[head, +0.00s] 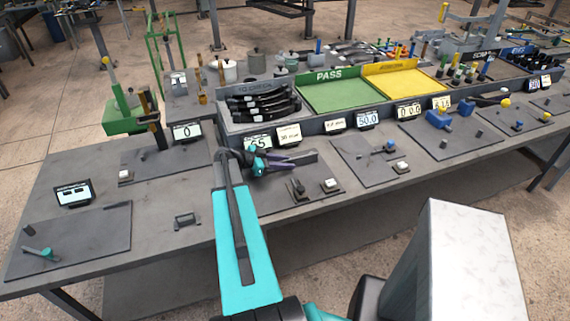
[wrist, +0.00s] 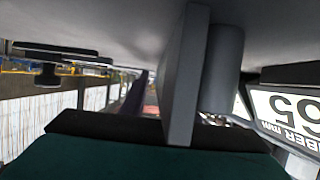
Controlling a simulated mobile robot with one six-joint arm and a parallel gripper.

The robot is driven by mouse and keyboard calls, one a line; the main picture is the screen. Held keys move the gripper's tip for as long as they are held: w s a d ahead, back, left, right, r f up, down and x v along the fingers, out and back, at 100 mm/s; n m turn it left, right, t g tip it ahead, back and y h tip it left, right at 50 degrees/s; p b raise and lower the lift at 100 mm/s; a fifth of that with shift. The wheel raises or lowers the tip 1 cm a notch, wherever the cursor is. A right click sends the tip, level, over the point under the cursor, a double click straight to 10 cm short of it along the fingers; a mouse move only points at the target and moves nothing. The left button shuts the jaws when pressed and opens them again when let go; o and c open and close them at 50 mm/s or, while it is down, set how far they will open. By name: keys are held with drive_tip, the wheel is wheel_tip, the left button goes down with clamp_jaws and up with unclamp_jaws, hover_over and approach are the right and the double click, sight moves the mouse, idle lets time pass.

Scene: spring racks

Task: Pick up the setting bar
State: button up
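My gripper (head: 262,162) is at the middle of the bench in the head view, low over the dark station plate in front of the 65 display. A long dark grey bar (head: 303,157) sticks out to the right of it; I cannot tell for sure that this is the setting bar. In the wrist view a grey upright plate (wrist: 186,85) and a grey cylinder (wrist: 221,70) stand side by side, very close to the camera. My wrist hides much of the contact area, so I cannot tell whether my fingers are open or shut.
The 65 display (head: 257,143) is close behind my gripper and also fills the right of the wrist view (wrist: 290,115). A small knob (head: 298,188) and a white button (head: 330,184) stand in front. The green PASS tray (head: 345,97) and yellow tray (head: 405,82) are behind.

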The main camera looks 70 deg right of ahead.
idle(0.3)
clamp_jaws()
drive_tip(key=shift+r, duration=0.1)
idle(1.2)
